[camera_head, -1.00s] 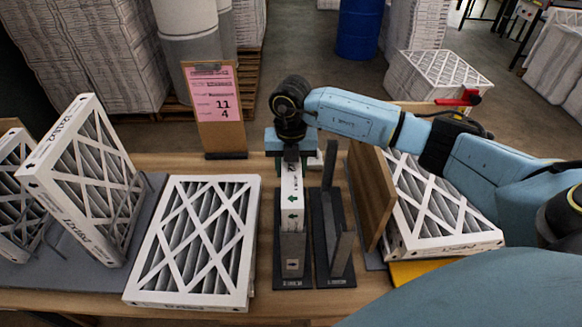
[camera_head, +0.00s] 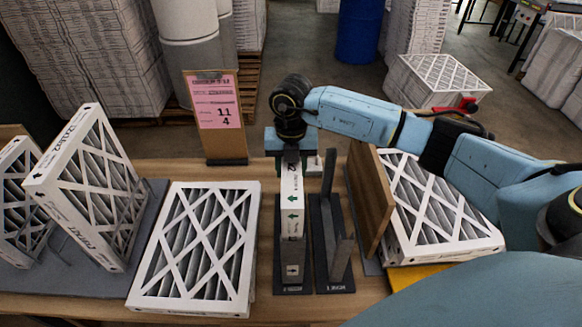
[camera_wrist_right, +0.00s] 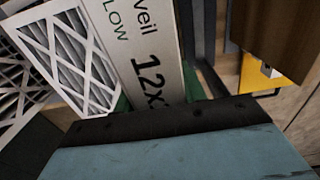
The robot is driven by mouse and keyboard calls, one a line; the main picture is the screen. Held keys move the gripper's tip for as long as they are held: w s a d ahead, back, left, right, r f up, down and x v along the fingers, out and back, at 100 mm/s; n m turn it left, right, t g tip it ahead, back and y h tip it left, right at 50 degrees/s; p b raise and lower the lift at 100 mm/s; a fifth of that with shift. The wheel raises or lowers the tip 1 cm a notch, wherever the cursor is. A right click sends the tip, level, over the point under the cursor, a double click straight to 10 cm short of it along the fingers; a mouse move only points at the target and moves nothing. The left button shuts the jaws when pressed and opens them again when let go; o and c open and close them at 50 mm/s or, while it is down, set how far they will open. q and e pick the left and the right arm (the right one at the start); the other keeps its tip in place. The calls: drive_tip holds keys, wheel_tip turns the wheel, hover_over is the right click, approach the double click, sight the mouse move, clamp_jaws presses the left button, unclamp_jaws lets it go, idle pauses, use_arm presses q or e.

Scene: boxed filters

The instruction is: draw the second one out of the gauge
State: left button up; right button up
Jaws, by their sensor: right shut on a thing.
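A narrow white boxed filter (camera_head: 291,205) with green arrows stands on edge in the left slot of the dark gauge (camera_head: 292,277). My right gripper (camera_head: 290,155) is over its far upper end and shut on it. The gauge's second slot (camera_head: 333,265), to the right, is empty. My left gripper is not in view.
A white filter (camera_head: 195,250) lies flat left of the gauge. Upright filters (camera_head: 88,190) stand on a grey mat at the left. A wooden board (camera_head: 371,200) and another filter (camera_head: 440,210) are on the right. A clipboard (camera_head: 215,115) with a pink sheet stands behind.

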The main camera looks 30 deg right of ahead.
drive_tip(key=shift+r+p, duration=0.95)
drive_tip(key=shift+r, duration=0.7)
drive_tip(key=shift+r+p, duration=0.3)
drive_tip(key=shift+r, duration=3.7)
wheel_tip(320, 180, up, 8)
drive_tip(key=shift+r, duration=0.1)
